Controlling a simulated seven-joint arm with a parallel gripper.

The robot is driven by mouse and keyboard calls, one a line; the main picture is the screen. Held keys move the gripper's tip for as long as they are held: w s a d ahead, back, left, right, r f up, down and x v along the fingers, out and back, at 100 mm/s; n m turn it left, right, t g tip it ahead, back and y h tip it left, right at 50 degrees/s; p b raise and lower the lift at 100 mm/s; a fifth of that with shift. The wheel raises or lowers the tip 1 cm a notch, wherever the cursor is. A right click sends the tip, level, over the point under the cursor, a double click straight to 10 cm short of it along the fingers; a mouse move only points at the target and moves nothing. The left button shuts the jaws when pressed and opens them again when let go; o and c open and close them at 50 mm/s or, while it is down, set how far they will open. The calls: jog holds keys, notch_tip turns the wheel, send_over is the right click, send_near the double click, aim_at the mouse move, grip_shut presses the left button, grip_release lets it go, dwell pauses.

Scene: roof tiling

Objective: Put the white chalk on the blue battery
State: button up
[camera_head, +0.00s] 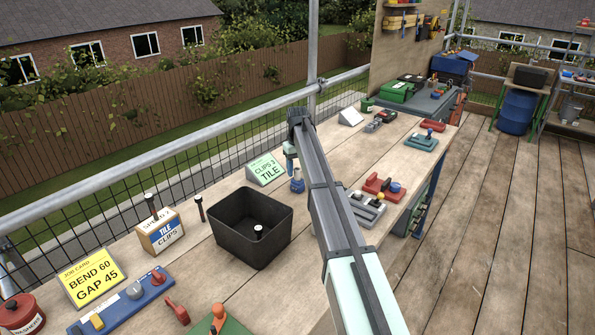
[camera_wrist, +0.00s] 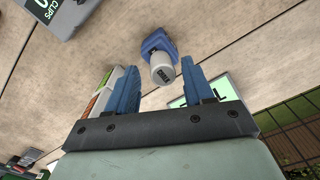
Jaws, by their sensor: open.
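A small blue block (camera_head: 297,185) stands on the bench just below my gripper; it appears to be the blue battery. In the wrist view the blue block (camera_wrist: 157,40) has a whitish-grey cylinder (camera_wrist: 162,68) with a dark mark on its end. The cylinder looks like the white chalk and appears to rest on the block. My gripper (camera_head: 290,155) is above them. In the wrist view its two blue fingers (camera_wrist: 160,90) are apart with nothing between them, and the cylinder lies ahead of the gap. The exact contact between cylinder and block is hard to tell.
A black open bin (camera_head: 250,225) with a white-topped item inside stands nearby. The CLIPS TILE sign (camera_head: 266,169) is just left of the block.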

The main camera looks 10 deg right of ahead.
aim_at(297, 168)
notch_tip(297, 168, up, 11)
dwell(0.4)
